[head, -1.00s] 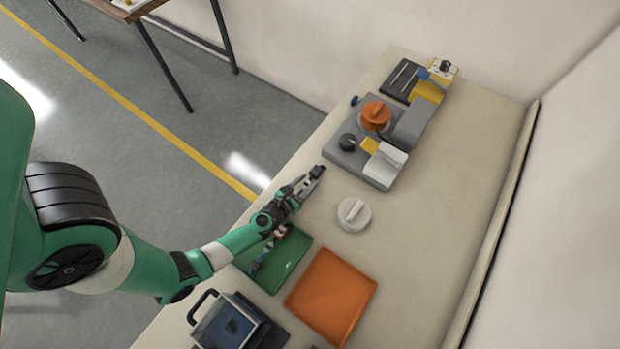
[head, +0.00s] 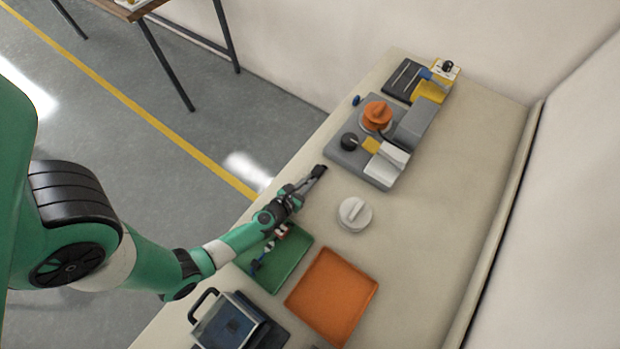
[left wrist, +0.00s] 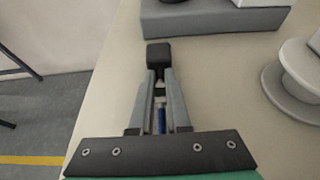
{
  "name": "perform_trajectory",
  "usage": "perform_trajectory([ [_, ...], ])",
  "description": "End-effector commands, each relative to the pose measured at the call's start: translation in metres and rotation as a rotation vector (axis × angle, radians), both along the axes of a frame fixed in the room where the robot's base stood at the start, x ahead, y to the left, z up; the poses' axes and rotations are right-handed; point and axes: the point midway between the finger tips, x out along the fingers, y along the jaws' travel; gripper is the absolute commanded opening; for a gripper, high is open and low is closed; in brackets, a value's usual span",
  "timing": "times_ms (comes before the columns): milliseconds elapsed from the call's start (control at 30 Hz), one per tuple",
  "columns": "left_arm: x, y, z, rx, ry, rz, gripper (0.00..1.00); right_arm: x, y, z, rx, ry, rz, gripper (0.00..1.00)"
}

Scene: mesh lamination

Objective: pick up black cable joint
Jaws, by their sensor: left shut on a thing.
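My left gripper (head: 308,184) is above the table near its left edge, between the green tray and the grey machine. In the left wrist view its two fingers (left wrist: 160,85) are shut on a small black block, the black cable joint (left wrist: 159,56), which sticks out past the fingertips. In the head view the black cable joint (head: 319,170) shows at the tip of the gripper. A thin dark and blue piece shows between the fingers in the left wrist view. My right gripper is not in view.
A grey machine (head: 345,158) with orange and black knobs stands ahead. A white spool (head: 354,214) is to the right. A green tray (head: 290,262) with small parts and an empty orange tray (head: 332,295) lie nearer. The table's right side is clear.

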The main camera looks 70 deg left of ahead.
Motion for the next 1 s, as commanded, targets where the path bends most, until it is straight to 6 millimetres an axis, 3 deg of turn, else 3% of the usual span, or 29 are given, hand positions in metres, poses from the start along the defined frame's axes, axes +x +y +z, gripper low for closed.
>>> perform_trajectory([
  [167,0.000,0.000,0.009,0.001,-0.001,0.000,0.00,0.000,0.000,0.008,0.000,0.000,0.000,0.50],
  [367,0.000,0.000,0.040,0.001,-0.001,0.000,0.00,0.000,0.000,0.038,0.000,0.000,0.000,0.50],
  [600,-0.047,-0.026,0.106,-0.002,0.001,-0.002,0.00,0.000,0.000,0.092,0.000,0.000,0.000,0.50],
  [667,-0.066,-0.037,0.103,-0.002,0.004,-0.004,0.00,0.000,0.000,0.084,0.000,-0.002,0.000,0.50],
  [833,-0.107,-0.060,0.121,0.000,0.004,-0.008,0.00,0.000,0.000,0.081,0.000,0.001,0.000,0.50],
  [1000,-0.118,-0.067,0.127,0.000,0.001,-0.006,0.00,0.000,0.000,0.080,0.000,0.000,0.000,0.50],
])
